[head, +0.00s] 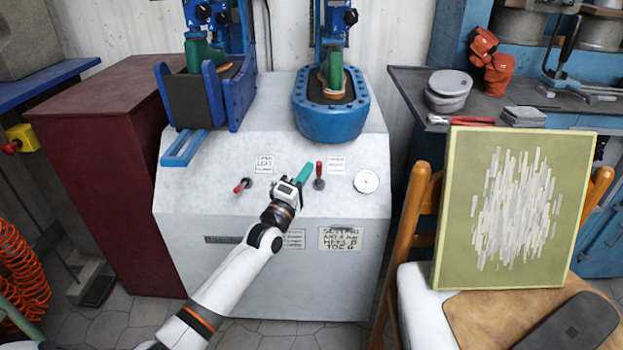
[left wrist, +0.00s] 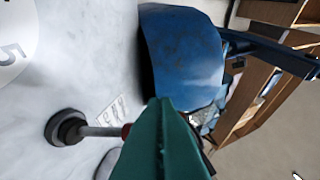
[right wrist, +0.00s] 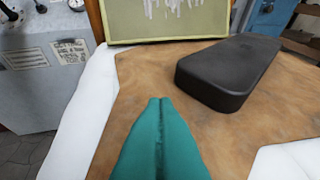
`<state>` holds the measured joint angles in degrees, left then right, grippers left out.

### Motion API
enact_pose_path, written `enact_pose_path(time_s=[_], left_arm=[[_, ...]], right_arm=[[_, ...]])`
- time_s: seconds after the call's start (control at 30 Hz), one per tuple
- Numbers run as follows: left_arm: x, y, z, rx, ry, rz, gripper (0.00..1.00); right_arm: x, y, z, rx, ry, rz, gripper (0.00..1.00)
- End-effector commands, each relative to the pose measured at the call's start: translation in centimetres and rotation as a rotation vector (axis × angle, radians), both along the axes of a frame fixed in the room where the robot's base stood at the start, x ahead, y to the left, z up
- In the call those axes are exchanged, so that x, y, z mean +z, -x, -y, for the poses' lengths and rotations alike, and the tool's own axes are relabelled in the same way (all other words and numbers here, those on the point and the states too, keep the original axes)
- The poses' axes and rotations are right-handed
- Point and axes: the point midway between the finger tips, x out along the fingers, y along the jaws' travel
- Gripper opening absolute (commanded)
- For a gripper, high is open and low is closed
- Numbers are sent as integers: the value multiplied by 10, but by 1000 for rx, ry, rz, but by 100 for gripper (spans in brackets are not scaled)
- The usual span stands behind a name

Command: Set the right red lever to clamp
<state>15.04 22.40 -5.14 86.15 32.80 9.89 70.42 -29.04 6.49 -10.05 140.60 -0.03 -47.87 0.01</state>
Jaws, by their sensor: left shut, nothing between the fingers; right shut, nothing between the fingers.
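The right red lever (head: 319,169) stands about upright on the sloping front of the grey machine, with a dark round base. My left gripper (head: 304,173) is shut and empty, its green fingers just left of this lever; I cannot tell if they touch. In the left wrist view a lever shaft (left wrist: 100,131) rises from a dark base, and the shut fingers (left wrist: 165,105) hide most of its red knob. The left red lever (head: 242,185) leans down to the left. My right gripper (right wrist: 158,104) is shut and empty above a brown board.
A round gauge (head: 366,182) sits right of the levers. Blue clamping stations (head: 333,118) stand above them on the machine (head: 180,190). At right, a chair (head: 413,215) carries a green framed panel (head: 455,215), the brown board (head: 480,315) and a dark block (head: 572,325).

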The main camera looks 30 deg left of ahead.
Motion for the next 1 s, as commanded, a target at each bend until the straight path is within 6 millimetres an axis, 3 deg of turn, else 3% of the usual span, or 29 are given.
enact_pose_path(time_s=[0.63,1.0], left_arm=[[3,0,-4,0,-2,2,0],[1,2,-4,1,-19,36,0]], right_arm=[[-3,3,1,-2,0,-7,0],[33,-18,-10,15,-54,232,0]])
